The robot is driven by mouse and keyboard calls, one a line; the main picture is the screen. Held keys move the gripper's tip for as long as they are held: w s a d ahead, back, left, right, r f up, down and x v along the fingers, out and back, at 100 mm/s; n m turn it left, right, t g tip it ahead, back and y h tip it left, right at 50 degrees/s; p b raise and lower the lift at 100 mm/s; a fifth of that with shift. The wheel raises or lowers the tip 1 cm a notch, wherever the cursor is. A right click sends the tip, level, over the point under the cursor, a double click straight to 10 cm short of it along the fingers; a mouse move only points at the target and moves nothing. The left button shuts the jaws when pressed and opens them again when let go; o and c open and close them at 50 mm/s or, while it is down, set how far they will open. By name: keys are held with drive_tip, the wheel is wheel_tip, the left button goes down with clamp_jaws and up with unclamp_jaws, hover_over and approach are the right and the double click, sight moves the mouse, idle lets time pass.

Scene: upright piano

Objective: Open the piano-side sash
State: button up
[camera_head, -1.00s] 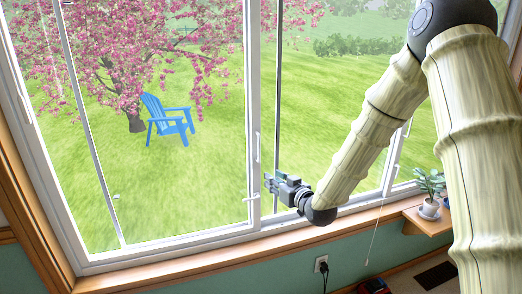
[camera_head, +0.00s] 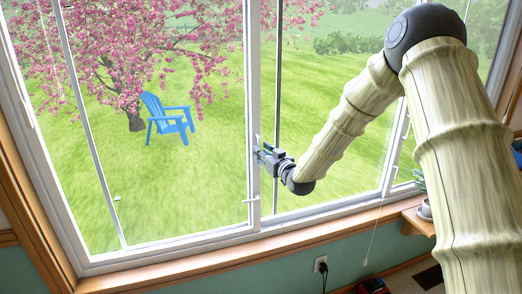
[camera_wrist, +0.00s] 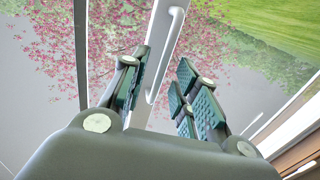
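The window has white-framed sashes, and a white upright stile (camera_head: 252,100) stands in the middle of the head view. A slim white pull handle (camera_wrist: 167,50) is fixed to a white frame bar in the wrist view. My gripper (camera_head: 261,155) is at the middle stile, at handle height, and hides part of the handle there. In the wrist view my gripper (camera_wrist: 163,72) is open, with its green-padded fingers apart. The handle shows between the fingers; I cannot tell whether they touch it. The piano is not in view.
A small white latch (camera_head: 251,200) sits low on the middle stile. A wooden sill (camera_head: 180,262) runs below the window. A pull cord (camera_head: 375,235) hangs at the right, near a potted plant (camera_head: 424,208) on a wooden shelf. A blue chair (camera_head: 167,118) stands outside.

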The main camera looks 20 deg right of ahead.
drive_tip(key=shift+w+a, duration=0.15)
drive_tip(key=shift+w, duration=0.45)
drive_tip(key=shift+c, duration=0.5)
clamp_jaws()
